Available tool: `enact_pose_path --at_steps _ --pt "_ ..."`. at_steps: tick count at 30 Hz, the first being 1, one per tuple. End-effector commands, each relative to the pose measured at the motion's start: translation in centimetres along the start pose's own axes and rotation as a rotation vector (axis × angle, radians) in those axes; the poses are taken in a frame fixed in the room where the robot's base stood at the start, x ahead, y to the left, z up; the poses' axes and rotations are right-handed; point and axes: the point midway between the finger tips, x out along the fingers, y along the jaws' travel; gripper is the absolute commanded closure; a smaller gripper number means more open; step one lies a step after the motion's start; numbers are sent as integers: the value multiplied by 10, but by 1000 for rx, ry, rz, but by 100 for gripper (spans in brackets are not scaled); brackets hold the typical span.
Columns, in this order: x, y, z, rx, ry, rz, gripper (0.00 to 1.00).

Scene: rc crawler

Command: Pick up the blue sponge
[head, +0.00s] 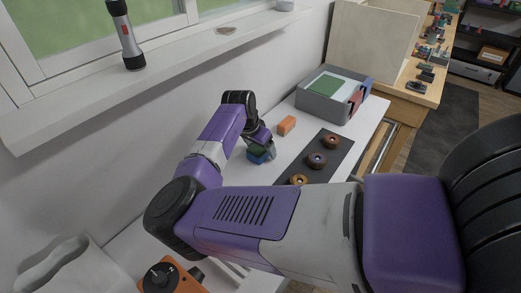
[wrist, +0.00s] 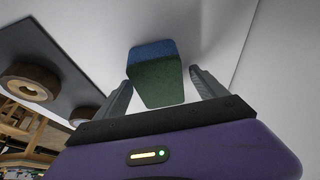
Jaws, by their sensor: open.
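The blue sponge (head: 257,157) is a small block with blue and dark green layers. It lies on the white table, below my gripper (head: 262,146) in the head view, which partly covers it. In the wrist view the sponge (wrist: 155,75) lies between and just beyond the two fingers of my gripper (wrist: 160,90). The fingers are apart, with a visible gap on either side of the sponge. My gripper is open and holds nothing.
An orange block (head: 286,126) lies just behind the sponge. A dark mat (head: 338,148) with several ring-shaped wheels is to the right. A grey box (head: 322,107) stands at the table's far end. The wall and a windowsill (head: 180,72) run along the left.

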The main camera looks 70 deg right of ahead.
Motion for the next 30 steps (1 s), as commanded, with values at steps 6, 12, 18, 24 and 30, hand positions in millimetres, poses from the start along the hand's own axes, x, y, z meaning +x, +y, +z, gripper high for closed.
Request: enact_pose_path --at_steps 6,12,18,24,30 --pt "0 0 0 0 1 0 32" --pt "0 0 0 0 1 0 71" --pt "0 0 0 0 1 0 82" --pt "-2 1 -1 1 2 0 82" --pt "-19 4 -9 3 3 -2 82"
